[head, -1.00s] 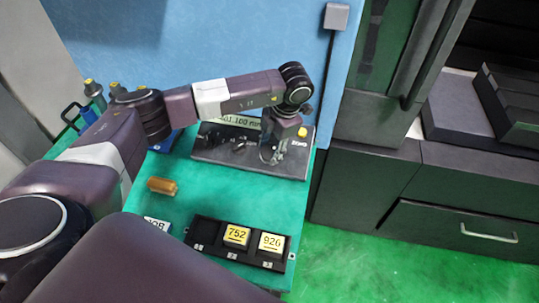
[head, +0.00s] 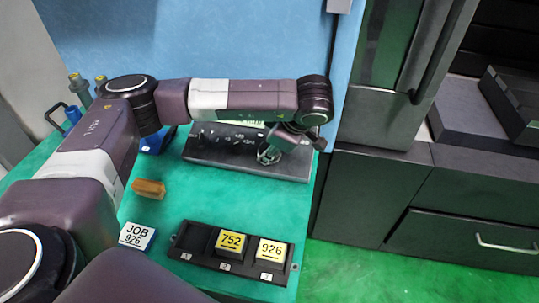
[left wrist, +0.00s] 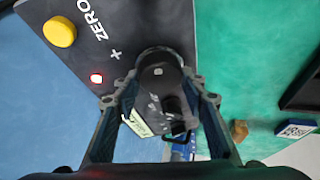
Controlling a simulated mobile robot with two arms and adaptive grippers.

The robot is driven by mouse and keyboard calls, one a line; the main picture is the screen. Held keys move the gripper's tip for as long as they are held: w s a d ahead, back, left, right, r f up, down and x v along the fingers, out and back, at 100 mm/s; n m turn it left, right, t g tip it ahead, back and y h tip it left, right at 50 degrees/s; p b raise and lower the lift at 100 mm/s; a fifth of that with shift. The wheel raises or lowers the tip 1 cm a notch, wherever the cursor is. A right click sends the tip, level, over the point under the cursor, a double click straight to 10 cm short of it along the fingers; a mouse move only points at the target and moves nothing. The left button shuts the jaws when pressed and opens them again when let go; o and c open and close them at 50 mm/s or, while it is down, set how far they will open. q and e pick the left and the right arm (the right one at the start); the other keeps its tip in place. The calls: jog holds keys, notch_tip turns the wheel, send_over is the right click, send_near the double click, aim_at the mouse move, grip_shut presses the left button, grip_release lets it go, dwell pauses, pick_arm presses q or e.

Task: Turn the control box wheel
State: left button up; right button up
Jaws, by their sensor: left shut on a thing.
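The control box (head: 225,161) is a low dark panel at the back of the green table in the head view. The wheel (left wrist: 158,75) is dark and round with a black knob, between my left gripper's fingers. My left gripper (head: 268,154) is shut on the wheel; in the left wrist view its fingers (left wrist: 163,95) lie on both sides of it. In the head view my wrist and fingers mostly hide the wheel. My right gripper is not in view.
Dark cabinets (head: 375,190) stand to the right.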

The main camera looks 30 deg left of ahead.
pick_arm(q)
jog(key=shift+s+f+m+t+b, duration=0.15)
jog(key=shift+m+t+b, duration=0.15)
jog(key=shift+m+b, duration=0.55)
jog(key=shift+f+m+t+b, duration=0.1)
jog(key=shift+m+t+b, duration=0.2)
jog(key=shift+m+b, duration=0.55)
jog(key=o, duration=1.1)
jog(key=shift+o, duration=0.3)
jog(key=shift+d+r, duration=0.1)
jog(key=shift+r, duration=0.1)
jog(key=v, duration=1.1)
jog(key=shift+d+r, duration=0.25)
jog(key=shift+d, duration=0.05)
